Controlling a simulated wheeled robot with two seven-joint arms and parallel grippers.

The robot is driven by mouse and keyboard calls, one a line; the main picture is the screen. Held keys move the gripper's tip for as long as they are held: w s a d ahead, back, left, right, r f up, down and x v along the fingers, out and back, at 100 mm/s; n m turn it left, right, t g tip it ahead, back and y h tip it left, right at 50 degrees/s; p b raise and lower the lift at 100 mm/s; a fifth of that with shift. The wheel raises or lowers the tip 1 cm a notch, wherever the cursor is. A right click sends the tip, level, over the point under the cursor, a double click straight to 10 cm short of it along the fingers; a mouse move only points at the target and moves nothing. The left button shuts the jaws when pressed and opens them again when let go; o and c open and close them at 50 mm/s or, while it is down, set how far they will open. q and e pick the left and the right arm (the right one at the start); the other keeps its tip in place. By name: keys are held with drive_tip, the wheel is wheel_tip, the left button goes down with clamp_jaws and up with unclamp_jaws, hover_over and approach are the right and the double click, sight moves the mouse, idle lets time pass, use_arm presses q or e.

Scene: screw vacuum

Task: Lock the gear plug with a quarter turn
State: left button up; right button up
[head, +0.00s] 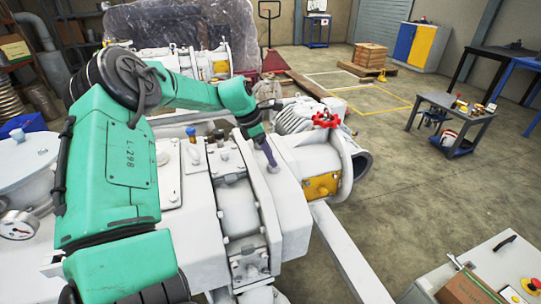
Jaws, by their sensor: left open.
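The white screw vacuum pump (240,215) fills the middle of the head view. My left arm comes in from the left over it. My left gripper (270,160) is small in the picture and points down at the pump's top, near its right end housing. It is open, but the gap between its fingers is hard to make out. I cannot pick out the gear plug for certain; the gripper may hide it. Whether the fingers touch anything cannot be told. My right gripper is not in view.
A red handwheel (326,119) stands right of the gripper, above a yellow plate (321,186). A blue-topped fitting (191,134) rises from the pump's top, left of the gripper. A control box (490,262) stands at lower right.

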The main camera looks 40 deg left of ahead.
use_arm(q)
drive_tip(key=shift+w+d+f, duration=0.1)
drive_tip(key=shift+d+f, duration=0.05)
drive_tip(key=shift+f, duration=0.25)
drive_tip(key=shift+w+f, duration=0.1)
drive_tip(key=shift+f, duration=0.1)
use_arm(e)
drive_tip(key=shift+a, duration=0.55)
